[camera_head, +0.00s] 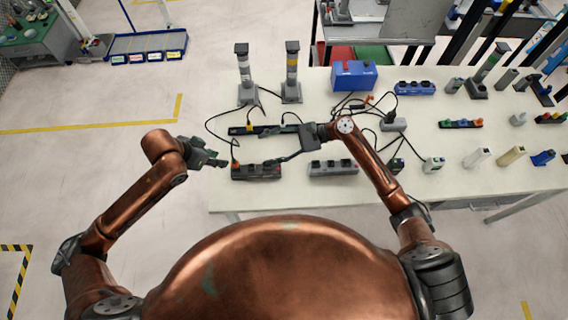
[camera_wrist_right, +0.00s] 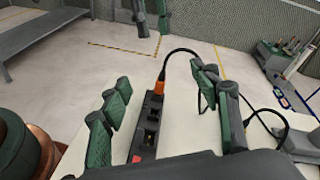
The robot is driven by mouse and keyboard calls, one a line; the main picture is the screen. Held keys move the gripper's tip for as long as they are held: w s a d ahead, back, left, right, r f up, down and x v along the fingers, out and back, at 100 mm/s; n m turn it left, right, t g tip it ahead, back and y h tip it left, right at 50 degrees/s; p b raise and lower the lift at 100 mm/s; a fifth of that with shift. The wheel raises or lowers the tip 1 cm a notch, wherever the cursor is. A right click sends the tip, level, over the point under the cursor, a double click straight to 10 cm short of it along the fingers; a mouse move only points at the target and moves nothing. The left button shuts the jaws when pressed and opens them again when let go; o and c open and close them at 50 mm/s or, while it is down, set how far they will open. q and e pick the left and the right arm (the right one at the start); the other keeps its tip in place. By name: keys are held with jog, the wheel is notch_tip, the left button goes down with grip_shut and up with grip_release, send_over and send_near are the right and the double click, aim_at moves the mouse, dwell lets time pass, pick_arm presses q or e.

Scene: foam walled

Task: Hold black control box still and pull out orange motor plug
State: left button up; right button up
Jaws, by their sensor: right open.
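The black control box (camera_head: 258,172) lies near the table's front left edge; it also shows in the right wrist view (camera_wrist_right: 146,140), with sockets along its top and a red part at its near end. The orange motor plug (camera_head: 235,164) sits in the box's left end, with a black cable rising from it; it also shows in the right wrist view (camera_wrist_right: 160,88). My right gripper (camera_head: 273,162) is open above the box, with the box between its green-padded fingers in the right wrist view. My left gripper (camera_head: 222,163) is open and empty, left of the plug and apart from it.
A grey socket box (camera_head: 333,168) stands just right of the control box. A black strip (camera_head: 265,129) and two stack lights (camera_head: 292,72) stand behind, with loose cables between. A blue box (camera_head: 354,75) is further back.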

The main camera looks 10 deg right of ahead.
aim_at(272, 167)
jog(key=d+f+m, duration=0.1)
jog(key=f+m, duration=0.1)
jog(key=f, duration=0.2)
jog(key=d+f+m+h, duration=0.1)
jog(key=d+f+m, duration=0.1)
jog(key=f, duration=0.2)
jog(key=d+f+m, duration=0.1)
jog(key=f, duration=0.3)
jog(key=shift+s+d+m+t+h, duration=0.3)
jog(key=shift+s+d+m+t, duration=0.05)
jog(key=shift+d+m+t, duration=0.05)
jog(key=shift+a+f, duration=0.15)
jog(key=shift+f, duration=0.05)
jog(key=x, duration=0.7)
jog(key=shift+a+f, duration=0.1)
jog(key=shift+c, duration=0.2)
